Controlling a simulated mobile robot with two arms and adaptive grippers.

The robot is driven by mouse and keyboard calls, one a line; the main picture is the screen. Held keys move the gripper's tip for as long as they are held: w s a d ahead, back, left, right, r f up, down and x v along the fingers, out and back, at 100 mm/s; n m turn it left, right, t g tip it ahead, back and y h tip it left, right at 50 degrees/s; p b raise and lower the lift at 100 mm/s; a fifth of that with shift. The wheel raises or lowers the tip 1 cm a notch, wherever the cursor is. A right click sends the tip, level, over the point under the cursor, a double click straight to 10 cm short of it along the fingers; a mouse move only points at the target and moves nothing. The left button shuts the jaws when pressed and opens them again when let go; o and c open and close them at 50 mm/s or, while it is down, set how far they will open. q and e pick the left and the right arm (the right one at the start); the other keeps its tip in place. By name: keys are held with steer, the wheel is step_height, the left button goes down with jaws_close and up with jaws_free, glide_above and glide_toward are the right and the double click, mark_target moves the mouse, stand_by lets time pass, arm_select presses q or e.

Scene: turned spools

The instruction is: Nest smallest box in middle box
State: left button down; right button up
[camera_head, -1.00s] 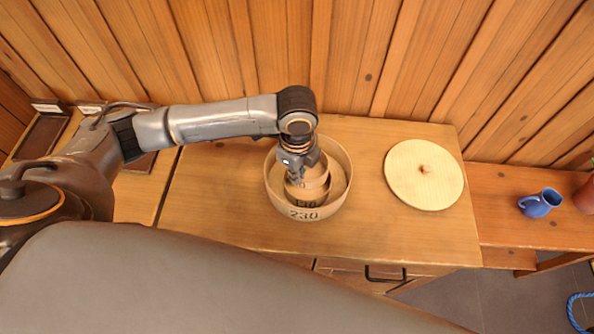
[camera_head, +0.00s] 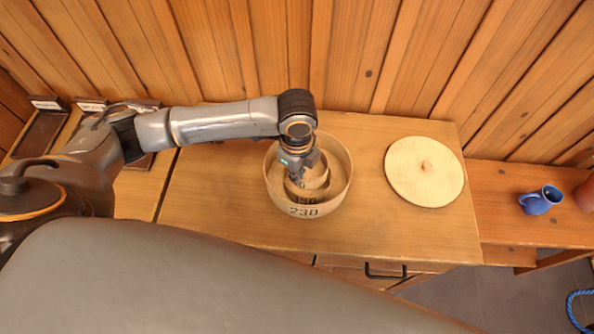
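A large round wooden box (camera_head: 307,212) marked 230 stands open on the cabinet top. Inside it sits smaller round woodwork with a dark number on its front (camera_head: 305,199); the number is too small to read surely, and I cannot tell whether this is one box or two nested. My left gripper (camera_head: 296,178) points down into the large box, at the inner rim. Its fingertips are hidden or too small to tell whether they are open or shut on a wall. My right gripper is not in view.
A round pale lid (camera_head: 424,172) with a small knob lies to the right on the cabinet top (camera_head: 220,215). Dark trays (camera_head: 42,130) lie at the far left. Wooden wall behind.

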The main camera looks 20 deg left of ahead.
arm_select(q)
steer(key=shift+f, duration=0.15)
steer(key=shift+f, duration=0.4)
steer(key=shift+f, duration=0.1)
steer(key=shift+f+p, duration=0.25)
steer(key=shift+p, duration=0.05)
stand_by(0.7)
steer(key=c, duration=1.4)
jaws_free()
steer(key=shift+c, duration=0.2)
steer(key=shift+o, duration=0.2)
steer(key=o, duration=0.4)
steer(key=shift+c, duration=0.2)
